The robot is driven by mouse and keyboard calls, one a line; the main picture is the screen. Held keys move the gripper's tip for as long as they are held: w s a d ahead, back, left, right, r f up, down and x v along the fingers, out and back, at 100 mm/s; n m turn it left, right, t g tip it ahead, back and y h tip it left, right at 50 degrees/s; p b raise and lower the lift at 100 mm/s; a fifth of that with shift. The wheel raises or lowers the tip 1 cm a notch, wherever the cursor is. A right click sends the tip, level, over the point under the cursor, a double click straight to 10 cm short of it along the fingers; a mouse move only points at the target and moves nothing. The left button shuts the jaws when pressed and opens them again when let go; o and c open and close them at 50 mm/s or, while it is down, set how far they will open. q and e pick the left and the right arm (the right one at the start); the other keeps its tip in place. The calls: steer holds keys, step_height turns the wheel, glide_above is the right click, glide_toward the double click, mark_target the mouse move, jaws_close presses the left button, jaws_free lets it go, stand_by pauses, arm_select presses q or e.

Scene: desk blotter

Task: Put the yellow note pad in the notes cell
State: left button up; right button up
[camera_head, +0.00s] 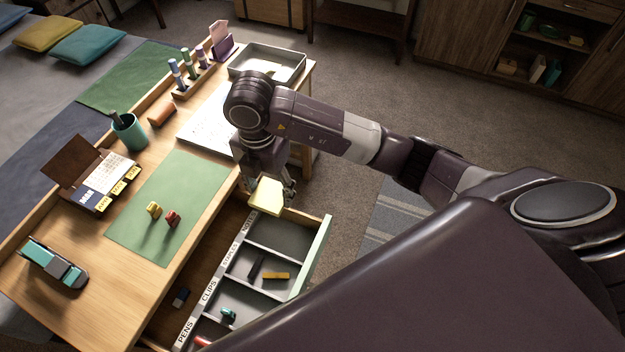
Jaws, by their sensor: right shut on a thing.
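The yellow note pad (266,197) is held in my right gripper (272,182), which is shut on it. Gripper and pad are over the far end of the open drawer (322,250), beside the desk's front edge. The notes cell (284,233) is the farthest of the labelled cells and looks empty where it shows. The pad and gripper hide part of its far side and label. I cannot tell the pad's exact height above the drawer. My left gripper is not in view.
Nearer cells hold small items, including a dark staple strip (256,268) and an orange piece (276,276). The green blotter (150,235) carries a yellow and a red clip. A stapler (54,264), pen cup (129,131) and grey tray (240,62) stand on the desk.

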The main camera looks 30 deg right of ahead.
mark_target(277, 197)
steer(key=f, duration=0.1)
steer(key=s+f, duration=0.1)
steer(key=d+f, duration=0.1)
steer(key=shift+s+f, duration=0.15)
steer(key=shift+s, duration=0.1)
step_height(277, 197, down, 13)
steer(key=shift+w+a+f+p, duration=0.1)
steer(key=shift+w+p, duration=0.05)
steer(key=shift+p, duration=0.4)
step_height(277, 197, down, 4)
steer(key=shift+f, duration=0.15)
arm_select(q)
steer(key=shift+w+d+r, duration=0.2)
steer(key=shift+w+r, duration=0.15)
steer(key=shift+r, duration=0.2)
arm_select(e)
steer(key=shift+f, duration=0.15)
steer(key=o, duration=1.3)
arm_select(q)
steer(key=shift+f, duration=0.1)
